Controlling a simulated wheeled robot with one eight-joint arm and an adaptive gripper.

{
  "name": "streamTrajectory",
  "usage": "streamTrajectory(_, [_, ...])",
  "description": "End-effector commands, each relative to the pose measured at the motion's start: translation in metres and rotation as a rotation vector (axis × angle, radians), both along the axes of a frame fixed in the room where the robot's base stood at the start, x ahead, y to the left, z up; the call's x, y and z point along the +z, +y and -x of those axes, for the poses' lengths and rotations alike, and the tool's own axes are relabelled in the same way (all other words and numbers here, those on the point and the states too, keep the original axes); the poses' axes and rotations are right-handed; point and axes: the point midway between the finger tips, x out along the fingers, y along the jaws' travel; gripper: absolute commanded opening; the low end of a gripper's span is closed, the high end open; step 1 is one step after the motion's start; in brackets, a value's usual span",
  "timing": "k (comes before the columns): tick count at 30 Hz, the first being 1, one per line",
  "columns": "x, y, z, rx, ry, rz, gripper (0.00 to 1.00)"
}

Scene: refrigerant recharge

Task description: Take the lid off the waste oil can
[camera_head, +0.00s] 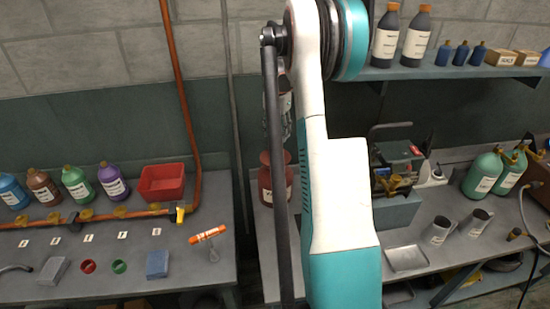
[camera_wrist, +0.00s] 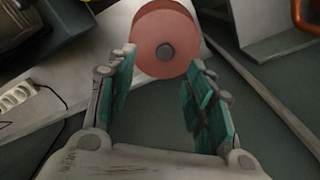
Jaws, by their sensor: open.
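The red can (camera_head: 266,182) stands on the bench behind my arm in the head view. It has a pale label, and my arm hides much of it. In the wrist view I see the can from above as a round red top (camera_wrist: 148,25) with a small grey cap or knob (camera_wrist: 166,52) at its middle. My gripper (camera_wrist: 163,68) is open and empty, its two green-padded fingers apart. The fingertips lie to either side of the near part of the red top in the picture. I cannot tell how far above it they are. In the head view my arm mostly hides the gripper.
A power strip (camera_wrist: 18,96) lies left in the wrist view. On the right bench are a metal tray (camera_head: 406,259), grey jugs (camera_head: 438,231) and green cylinders (camera_head: 483,175). The left bench holds bottles, a red bin (camera_head: 163,184) and an orange marker-like item (camera_head: 207,234). A gap separates the benches.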

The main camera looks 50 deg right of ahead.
Motion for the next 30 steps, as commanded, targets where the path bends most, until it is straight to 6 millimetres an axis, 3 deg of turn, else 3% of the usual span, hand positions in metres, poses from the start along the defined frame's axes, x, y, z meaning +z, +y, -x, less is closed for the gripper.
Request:
streamTrajectory(3, [-0.020,0.000,0.000,0.001,0.000,0.000,0.48])
streamTrajectory(14, [-0.043,0.000,-0.003,0.001,0.000,0.000,0.48])
streamTrajectory(22, [-0.080,-0.002,-0.009,0.001,0.000,0.001,0.48])
streamTrajectory(30, [-0.084,-0.002,-0.009,0.001,0.000,0.001,0.48])
